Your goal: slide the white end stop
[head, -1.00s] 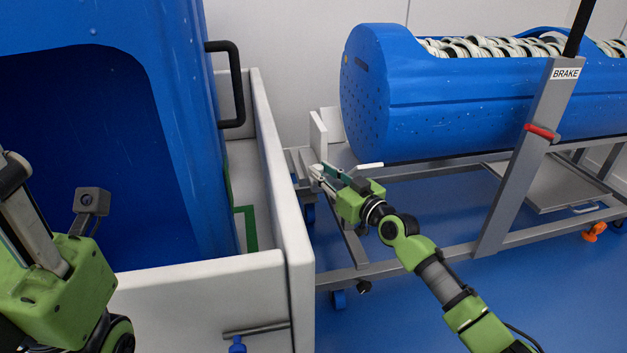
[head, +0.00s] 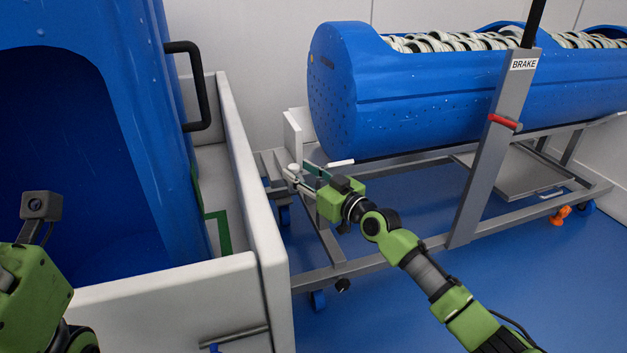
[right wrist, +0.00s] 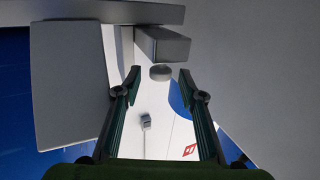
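The white end stop (head: 299,133) stands upright at the left end of the trolley frame, beside the near end of the blue tub. A small round knob (head: 293,170) is at its foot; what looks like the same knob (right wrist: 160,72) shows in the right wrist view under a grey block. My right gripper (head: 297,181) is at this knob. In the wrist view its fingers (right wrist: 158,78) are apart, with the knob seen between or just beyond the tips; contact cannot be told. My left gripper's green body (head: 28,290) is at the lower left, its fingers out of sight.
The blue tub (head: 420,95) lies on the grey trolley frame (head: 400,258), full of white rings. A post marked BRAKE with a red handle (head: 505,122) stands at its near side. A white-walled carrier (head: 165,300) with an upright blue tub (head: 150,130) fills the left.

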